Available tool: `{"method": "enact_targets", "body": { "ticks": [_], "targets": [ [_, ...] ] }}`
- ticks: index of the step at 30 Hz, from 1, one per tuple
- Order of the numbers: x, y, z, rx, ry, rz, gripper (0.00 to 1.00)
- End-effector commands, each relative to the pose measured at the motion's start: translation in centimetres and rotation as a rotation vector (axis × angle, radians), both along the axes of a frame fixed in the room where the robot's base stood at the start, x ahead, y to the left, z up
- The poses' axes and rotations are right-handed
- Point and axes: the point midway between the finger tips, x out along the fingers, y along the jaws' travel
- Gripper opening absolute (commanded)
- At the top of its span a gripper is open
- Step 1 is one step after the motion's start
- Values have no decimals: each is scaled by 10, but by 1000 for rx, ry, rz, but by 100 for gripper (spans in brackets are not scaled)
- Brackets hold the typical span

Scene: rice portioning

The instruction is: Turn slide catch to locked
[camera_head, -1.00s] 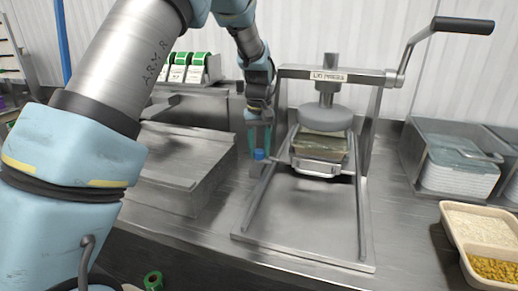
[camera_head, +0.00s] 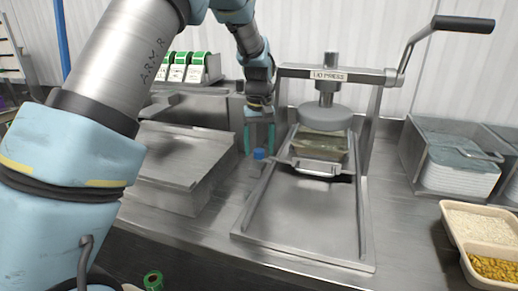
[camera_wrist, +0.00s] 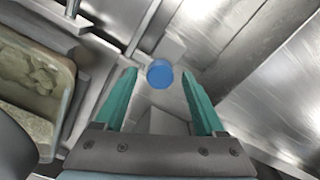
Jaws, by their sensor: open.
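The slide catch has a round blue knob (camera_head: 259,154), on the left of the lid press (camera_head: 328,76) beside its slide rail. The knob also shows in the wrist view (camera_wrist: 160,74), upper middle, between the fingertips in the picture. My gripper (camera_head: 259,142) is above the knob, pointing down, with its teal fingers apart and nothing between them but the view of the knob. It also shows in the wrist view (camera_wrist: 159,80). Whether the fingertips reach down to the knob's level is hard to tell. I cannot read any locked marking.
A filled container (camera_head: 321,147) sits under the press plate; its edge shows left in the wrist view (camera_wrist: 64,85). A steel box (camera_head: 185,160) stands left of the catch. The crank handle (camera_head: 462,24) is upper right. Bins and a food tray (camera_head: 449,222) stand right.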

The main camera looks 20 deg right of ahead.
Motion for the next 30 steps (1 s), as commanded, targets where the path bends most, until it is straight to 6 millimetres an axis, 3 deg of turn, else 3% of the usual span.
{"method": "enact_targets", "body": {
  "ticks": [15,21,30],
  "targets": [
    [1,-1,89,-3,-3,1,72],
    [0,0,101,-1,-2,1,72],
    [0,0,101,0,-1,1,72]
  ]
}}
